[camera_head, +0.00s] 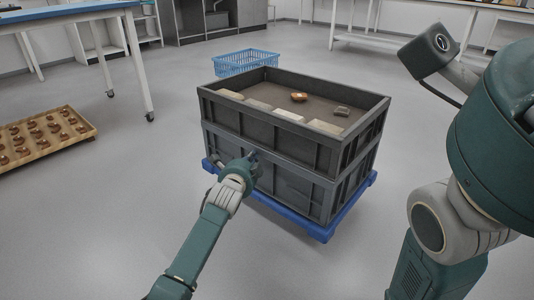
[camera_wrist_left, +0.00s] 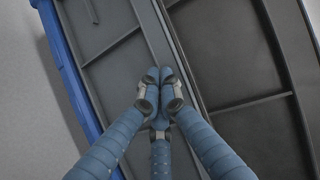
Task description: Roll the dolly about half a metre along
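The blue dolly (camera_head: 318,229) stands on the floor under two stacked dark grey crates. Its blue edge also shows at the left of the left wrist view (camera_wrist_left: 72,75). The upper crate (camera_head: 368,122) sits squarely on the lower crate (camera_head: 290,187). My left gripper (camera_head: 252,157) is at the crates' near side wall, about where the two crates meet. In the left wrist view its fingertips (camera_wrist_left: 160,76) are together against or just before a ribbed crate wall, with nothing seen between them. Whether they touch is unclear. My right arm fills the right side; its gripper is not visible.
The upper crate holds pale blocks, a brown sherd (camera_head: 299,97) and a small grey piece (camera_head: 342,111). A blue basket (camera_head: 246,62) lies behind. A wooden tray of sherds (camera_head: 45,138) and a wheeled table (camera_head: 68,11) stand left. Floor around the dolly is mostly clear.

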